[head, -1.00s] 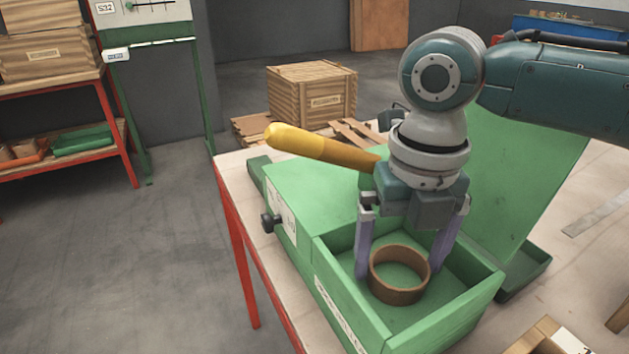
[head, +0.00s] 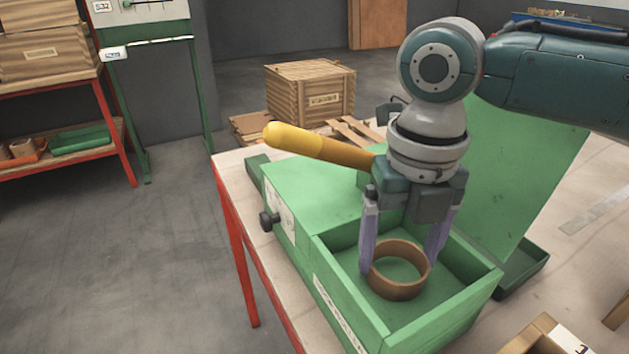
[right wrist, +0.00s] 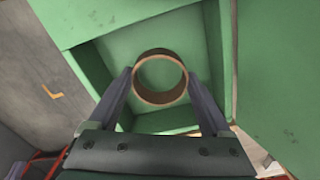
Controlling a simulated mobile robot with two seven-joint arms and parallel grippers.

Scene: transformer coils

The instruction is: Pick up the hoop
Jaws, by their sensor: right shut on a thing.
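The hoop is a brown, open ring (head: 399,284) inside the open compartment of the green box (head: 432,325). My right gripper (head: 402,266) points down into the compartment and is shut on the hoop, one finger on each side of it. In the right wrist view the hoop (right wrist: 160,79) sits between the two fingertips (right wrist: 160,76), with the green compartment floor behind it. Whether the hoop still touches the floor I cannot tell. My left gripper is not in view.
The compartment's green walls surround the fingers closely. A yellow handle (head: 315,146) sticks out to the left behind the gripper. A raised green lid (head: 525,175) stands behind and to the right. The table (head: 232,170) has a wooden box at the lower right (head: 515,342).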

